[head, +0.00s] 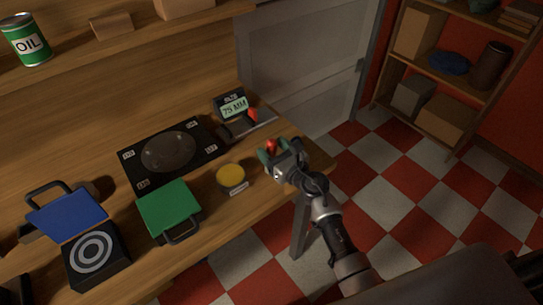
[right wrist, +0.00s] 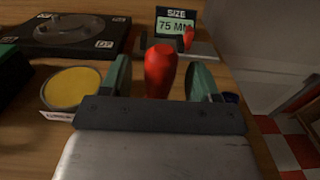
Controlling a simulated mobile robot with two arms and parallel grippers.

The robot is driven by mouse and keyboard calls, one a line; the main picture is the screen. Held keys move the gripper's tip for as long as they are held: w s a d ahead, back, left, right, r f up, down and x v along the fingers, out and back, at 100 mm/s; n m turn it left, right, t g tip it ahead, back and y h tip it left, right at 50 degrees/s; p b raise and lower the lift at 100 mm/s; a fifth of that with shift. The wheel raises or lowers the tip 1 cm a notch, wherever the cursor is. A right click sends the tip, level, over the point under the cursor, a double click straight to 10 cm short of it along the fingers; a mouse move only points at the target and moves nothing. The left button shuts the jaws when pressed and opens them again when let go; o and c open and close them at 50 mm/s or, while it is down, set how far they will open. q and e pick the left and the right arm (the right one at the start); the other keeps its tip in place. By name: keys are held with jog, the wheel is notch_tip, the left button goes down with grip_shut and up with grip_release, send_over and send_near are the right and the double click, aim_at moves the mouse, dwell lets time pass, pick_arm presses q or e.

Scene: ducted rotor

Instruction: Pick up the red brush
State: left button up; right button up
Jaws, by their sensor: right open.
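A red, rounded upright thing, which looks like the handle of the red brush (right wrist: 160,68), stands between the two green fingers of my right gripper (right wrist: 160,80) in the right wrist view. The fingers are open, with a gap showing on each side of the red handle. In the head view the red handle (head: 271,146) shows at the front right end of the wooden bench, just beyond my right gripper (head: 278,156). The brush's lower part is hidden behind the gripper. My left gripper is not in view.
A display reading 75 MM (head: 233,106) stands behind, with a second small red item (head: 252,115) near it. A yellow disc (head: 231,175), a black plate with a round dish (head: 168,151), a green box (head: 168,208) and a blue lid (head: 67,215) lie to the left.

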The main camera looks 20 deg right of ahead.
jog(key=shift+x, duration=1.35)
jog(key=c, duration=1)
jog(key=shift+r, duration=0.1)
